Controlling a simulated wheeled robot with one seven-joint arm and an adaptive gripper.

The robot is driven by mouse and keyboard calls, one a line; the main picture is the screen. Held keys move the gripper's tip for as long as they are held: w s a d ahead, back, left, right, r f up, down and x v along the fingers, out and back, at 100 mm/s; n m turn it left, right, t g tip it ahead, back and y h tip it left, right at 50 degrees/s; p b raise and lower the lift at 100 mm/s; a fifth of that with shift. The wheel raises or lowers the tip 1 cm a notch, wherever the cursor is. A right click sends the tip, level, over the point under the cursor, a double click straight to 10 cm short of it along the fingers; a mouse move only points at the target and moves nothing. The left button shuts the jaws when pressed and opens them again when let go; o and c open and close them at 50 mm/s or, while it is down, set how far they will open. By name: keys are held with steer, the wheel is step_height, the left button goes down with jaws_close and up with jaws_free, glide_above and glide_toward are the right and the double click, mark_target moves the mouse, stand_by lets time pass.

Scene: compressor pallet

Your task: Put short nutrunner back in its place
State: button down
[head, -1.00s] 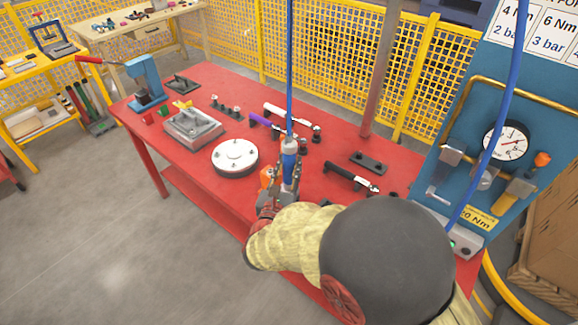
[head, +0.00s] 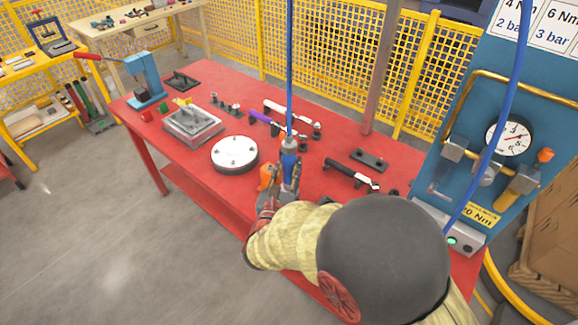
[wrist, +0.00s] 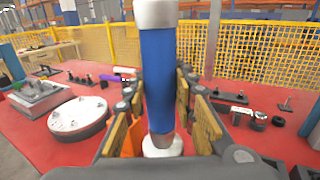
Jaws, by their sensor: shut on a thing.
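The short nutrunner (head: 289,158) looks like an upright tool with a blue body, with a blue line running up from its top. In the wrist view its blue body (wrist: 157,80) fills the middle, with a pale grey collar above and a pale end below. My gripper (head: 283,187) is shut on it, a finger on each side, over the near edge of the red table. The tool's lower end is partly hidden by my gripper in the head view. I cannot tell which spot is its place.
The red bench (head: 205,92) holds a round white flange (head: 234,154) left of my gripper, and a grey block (head: 193,124). An orange piece (head: 266,178) is close beside my gripper. A blue gauge panel (head: 477,120) stands right.

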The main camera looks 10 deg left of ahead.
steer(key=c, duration=1.7)
jaws_free()
steer(key=shift+r, duration=0.1)
steer(key=o, duration=0.3)
steer(key=shift+f, duration=0.25)
steer(key=s, duration=0.8)
steer(key=s+a, duration=0.1)
steer(key=s, duration=0.3)
steer(key=shift+r, duration=0.15)
